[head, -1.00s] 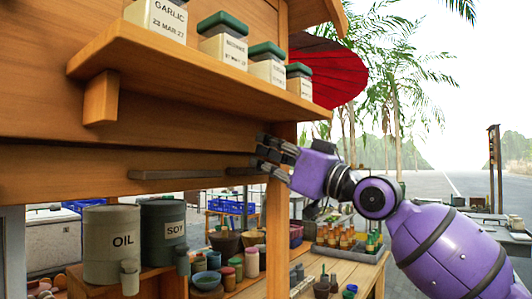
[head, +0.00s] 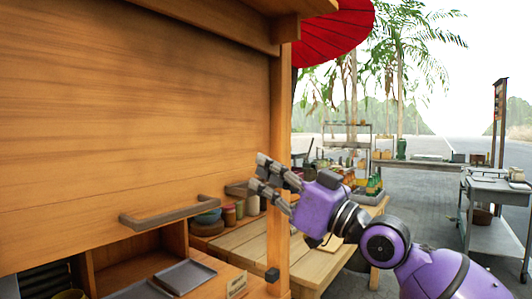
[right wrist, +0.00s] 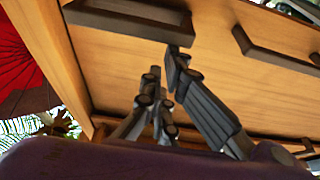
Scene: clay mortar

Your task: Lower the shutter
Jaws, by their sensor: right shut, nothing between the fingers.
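The shutter (head: 130,110) is a large wooden panel filling the left of the head view. It hangs over a counter, with an open gap below its lower edge. A dark handle (head: 168,211) sits near that edge, and a second dark bar (head: 237,189) is partly hidden by a post. My right gripper (head: 262,175) is shut and empty, in front of the post at the panel's right end. The right wrist view shows the fingers (right wrist: 163,75) close to the wooden panel (right wrist: 250,90), below one handle (right wrist: 130,20). A second handle (right wrist: 275,48) is at right. Contact cannot be told.
The wooden post (head: 280,130) stands by my right gripper. Below are grey trays (head: 187,276), a wooden counter (head: 305,262) and bowls and jars (head: 208,217). A red parasol (head: 335,30) is behind. A metal cart (head: 497,210) stands on open paving at right.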

